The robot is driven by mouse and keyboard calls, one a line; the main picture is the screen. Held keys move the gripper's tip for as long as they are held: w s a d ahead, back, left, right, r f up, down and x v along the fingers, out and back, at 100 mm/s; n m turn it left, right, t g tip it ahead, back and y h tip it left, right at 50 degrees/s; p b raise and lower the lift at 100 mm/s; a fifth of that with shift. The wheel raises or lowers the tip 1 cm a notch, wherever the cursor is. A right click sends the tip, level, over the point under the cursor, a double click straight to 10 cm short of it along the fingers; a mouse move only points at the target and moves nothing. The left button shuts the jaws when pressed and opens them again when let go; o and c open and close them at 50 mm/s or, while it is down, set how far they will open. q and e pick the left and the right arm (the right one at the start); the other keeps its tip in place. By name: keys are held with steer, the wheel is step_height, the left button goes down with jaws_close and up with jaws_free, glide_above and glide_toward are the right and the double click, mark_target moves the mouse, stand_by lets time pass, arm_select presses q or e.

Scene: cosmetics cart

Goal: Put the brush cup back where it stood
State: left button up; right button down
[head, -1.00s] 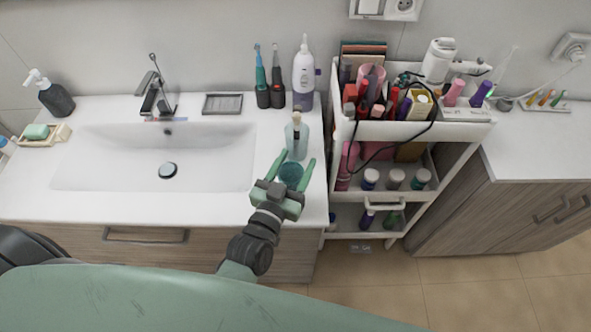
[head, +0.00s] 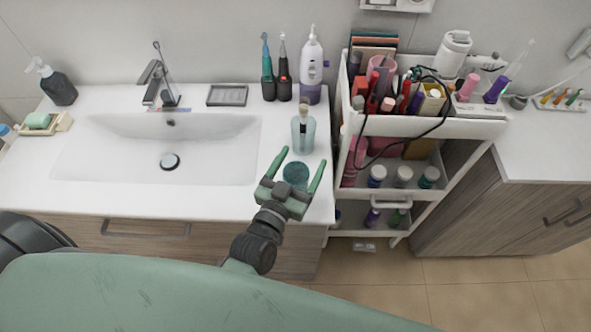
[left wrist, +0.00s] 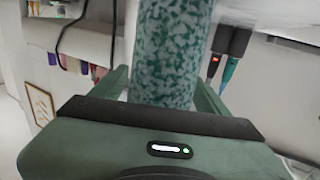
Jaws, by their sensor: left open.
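A teal speckled round-topped cylinder (head: 296,175) is at the counter's front right corner. My left gripper (head: 304,157) is open, with one finger on each side of it. In the left wrist view the cylinder (left wrist: 170,50) fills the space between the fingers, with small gaps beside it; its far end is out of view. Behind it stands a translucent pale-blue cup (head: 303,136) with a beige-topped item in it. A pink cup (head: 381,70) stands among items in the cart's top. I cannot tell for sure which one is the brush cup. My right gripper is not in view.
The white counter (head: 235,205) has a sink basin (head: 110,160) at left. Two electric toothbrushes (head: 275,85) and a white-purple bottle (head: 311,70) stand at the back. The crowded cart (head: 470,128) stands close on the right, with a dark cable hanging over its front.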

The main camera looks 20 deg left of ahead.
arm_select(q)
steer(key=s+b, duration=0.1)
steer(key=s, duration=0.2)
steer(key=s+b, duration=0.1)
steer(key=s, duration=0.3)
steer(key=s+a+b, duration=0.1)
steer(key=s, duration=0.2)
steer(key=shift+s+a, duration=0.1)
steer(key=shift+s, duration=0.15)
steer(key=shift+s+a+r, duration=0.1)
steer(key=shift+s, duration=0.6)
